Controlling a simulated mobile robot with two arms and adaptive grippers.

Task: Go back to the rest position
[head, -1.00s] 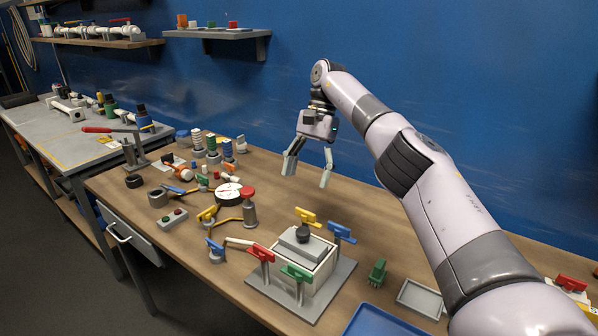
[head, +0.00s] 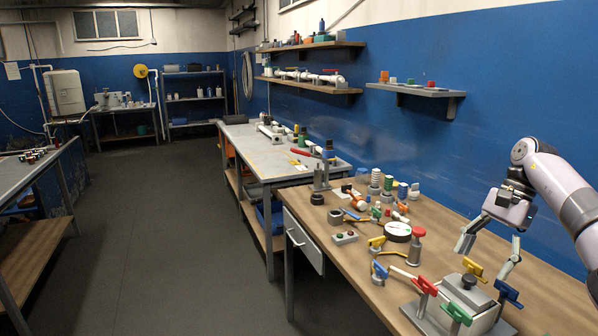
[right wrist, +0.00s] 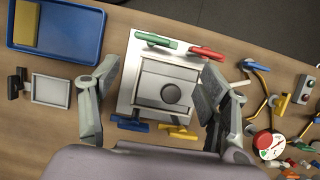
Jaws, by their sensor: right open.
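My right gripper (head: 487,246) is open and empty, held above the wooden bench (head: 548,262) near its back side. In the right wrist view, my right gripper (right wrist: 158,95) has its fingers spread, with the grey box with a black knob (right wrist: 165,82) in the gap between them, lower down. That box (head: 467,292) stands on the bench at the bottom of the head view, with red, green, blue and yellow valve handles around it. My left gripper does not show in any view.
A blue tray (right wrist: 57,58) lies on the bench. A grey table (head: 268,160) stands farther back. A wall shelf (head: 418,91) hangs above. Open floor (head: 170,230) lies to the left.

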